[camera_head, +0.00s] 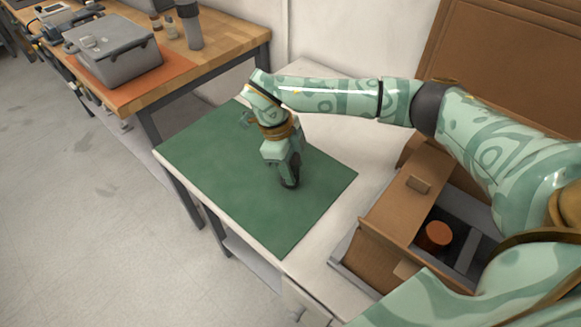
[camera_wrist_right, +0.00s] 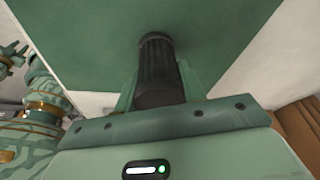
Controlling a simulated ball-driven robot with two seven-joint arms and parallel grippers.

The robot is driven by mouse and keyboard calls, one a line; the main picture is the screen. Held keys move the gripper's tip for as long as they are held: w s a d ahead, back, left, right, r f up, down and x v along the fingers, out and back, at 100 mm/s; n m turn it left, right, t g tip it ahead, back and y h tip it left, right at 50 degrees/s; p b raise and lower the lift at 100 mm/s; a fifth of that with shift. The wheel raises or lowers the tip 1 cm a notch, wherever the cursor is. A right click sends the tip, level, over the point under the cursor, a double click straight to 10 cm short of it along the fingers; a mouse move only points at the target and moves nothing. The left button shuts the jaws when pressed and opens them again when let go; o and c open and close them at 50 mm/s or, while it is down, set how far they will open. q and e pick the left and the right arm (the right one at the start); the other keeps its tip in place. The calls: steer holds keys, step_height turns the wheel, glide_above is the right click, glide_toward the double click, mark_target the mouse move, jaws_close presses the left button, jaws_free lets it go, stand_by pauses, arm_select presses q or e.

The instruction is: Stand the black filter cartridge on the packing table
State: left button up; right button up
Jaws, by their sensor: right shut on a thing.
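The black filter cartridge (camera_head: 289,180) is a dark ribbed cylinder, held roughly upright over the green mat (camera_head: 205,165) on the white packing table (camera_head: 335,235). My right gripper (camera_head: 284,163) is shut on it, with a finger on each side. In the right wrist view the ribbed cartridge (camera_wrist_right: 158,62) sticks out from between the fingers toward the green mat (camera_wrist_right: 90,40). I cannot tell whether its lower end touches the mat.
A wooden bench (camera_head: 225,50) at the back left bears a grey case (camera_head: 115,52) and a grey bottle (camera_head: 190,25). The mat around the cartridge is clear.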

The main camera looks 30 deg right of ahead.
steer(key=shift+f, duration=0.15)
steer(key=o, duration=1)
steer(key=p+v, duration=0.3)
steer(key=v, duration=0.9)
steer(key=shift+p, duration=0.35)
